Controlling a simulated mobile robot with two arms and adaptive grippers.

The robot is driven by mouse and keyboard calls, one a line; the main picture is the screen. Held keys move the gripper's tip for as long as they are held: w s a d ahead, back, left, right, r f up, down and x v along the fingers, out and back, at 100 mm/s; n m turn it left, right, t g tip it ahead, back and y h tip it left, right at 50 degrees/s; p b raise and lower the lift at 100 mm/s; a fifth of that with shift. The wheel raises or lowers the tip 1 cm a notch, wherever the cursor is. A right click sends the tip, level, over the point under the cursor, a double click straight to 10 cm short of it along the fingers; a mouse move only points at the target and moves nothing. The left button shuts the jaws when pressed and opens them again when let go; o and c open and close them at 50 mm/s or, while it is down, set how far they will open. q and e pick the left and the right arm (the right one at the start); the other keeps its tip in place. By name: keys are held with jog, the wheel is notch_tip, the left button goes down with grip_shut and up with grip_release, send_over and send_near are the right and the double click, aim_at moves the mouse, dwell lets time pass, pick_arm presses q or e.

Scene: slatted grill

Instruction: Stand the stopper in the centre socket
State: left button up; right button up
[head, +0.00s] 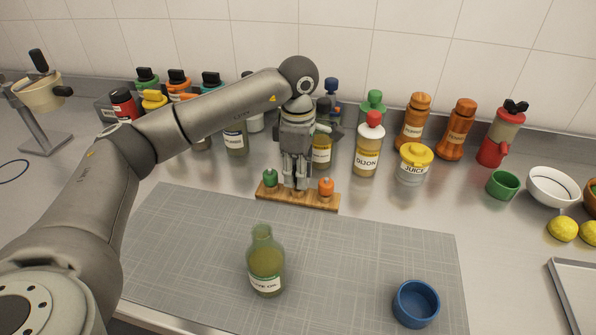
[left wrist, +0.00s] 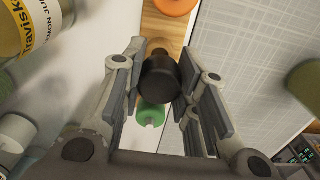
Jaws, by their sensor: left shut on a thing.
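My left gripper (head: 297,184) points down over the middle of a wooden stopper stand (head: 310,203). In the left wrist view its fingers (left wrist: 163,98) are closed around a dark black stopper (left wrist: 159,78). A green stopper (head: 270,178) stands at the stand's left end and an orange stopper (head: 326,187) at its right end. Both also show in the left wrist view, the green one (left wrist: 150,115) and the orange one (left wrist: 175,5). The centre socket is hidden under the gripper, so I cannot tell whether the black stopper sits in it. My right gripper is not in view.
A green oil bottle (head: 266,265) and a blue bowl (head: 416,303) stand on the grey mat (head: 190,260). Bottles, including a red-capped one (head: 369,145) and a yellow-lidded juice jar (head: 415,163), line the back. The mat's middle right is clear.

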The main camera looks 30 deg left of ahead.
pick_arm(q)
jog(key=shift+f+b, duration=0.8)
jog(key=shift+f, duration=0.4)
jog(key=o, duration=1.2)
jog(key=shift+c, duration=0.2)
jog(key=shift+r, duration=0.1)
notch_tip(320, 180, up, 12)
jog(key=shift+f, duration=0.1)
